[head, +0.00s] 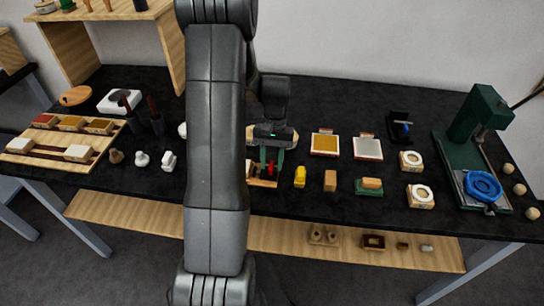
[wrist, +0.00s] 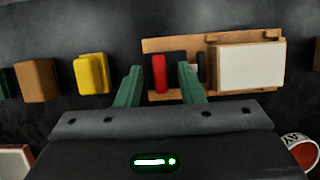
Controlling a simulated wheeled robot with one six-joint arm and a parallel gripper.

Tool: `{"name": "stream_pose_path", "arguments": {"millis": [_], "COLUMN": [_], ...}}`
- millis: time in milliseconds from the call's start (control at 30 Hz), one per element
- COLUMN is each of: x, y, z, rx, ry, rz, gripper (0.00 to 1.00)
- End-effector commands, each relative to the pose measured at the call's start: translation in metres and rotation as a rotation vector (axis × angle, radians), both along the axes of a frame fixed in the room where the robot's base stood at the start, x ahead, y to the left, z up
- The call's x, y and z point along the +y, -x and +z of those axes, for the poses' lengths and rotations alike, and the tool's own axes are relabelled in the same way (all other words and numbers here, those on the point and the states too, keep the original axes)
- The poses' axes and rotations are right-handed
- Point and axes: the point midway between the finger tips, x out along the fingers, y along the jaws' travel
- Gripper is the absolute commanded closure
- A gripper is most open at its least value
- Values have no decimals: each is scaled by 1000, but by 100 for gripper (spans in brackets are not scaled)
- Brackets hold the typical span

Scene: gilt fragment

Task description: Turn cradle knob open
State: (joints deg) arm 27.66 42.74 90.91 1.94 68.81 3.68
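The cradle (wrist: 178,44) is a light wooden base with a white block (wrist: 250,67) on it in the wrist view. A red upright knob (wrist: 159,73) stands on the cradle beside the white block, with small dark parts near it. In the head view the red knob (head: 270,168) is partly hidden by my gripper (head: 271,158), and my arm hides part of the cradle (head: 262,184). My gripper (wrist: 160,84) is open, its green fingers on either side of the knob with a gap on each side. I cannot tell whether the fingertips are down at the knob's height.
A yellow block (head: 300,176) and a wooden block (head: 330,181) stand close beside the cradle. Farther right are square trays (head: 324,144), a sponge-like block (head: 370,186) and a green press (head: 470,145). A wooden rack (head: 60,140) is at the left.

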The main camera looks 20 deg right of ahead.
Motion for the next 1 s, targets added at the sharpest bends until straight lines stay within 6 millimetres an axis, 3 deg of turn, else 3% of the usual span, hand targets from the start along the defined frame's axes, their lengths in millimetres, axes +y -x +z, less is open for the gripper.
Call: {"name": "stream_pose_path", "arguments": {"millis": [167,500,700,1000], "x": [-4,-19,-26,-29], "y": [-6,-30,-41,-45], "z": [13,82,114,128], "rx": [-3,-5,-3,0], "ry": [2,3,2,0], "rz": [0,0,0,-1], "gripper": [65,65,65,65]}}
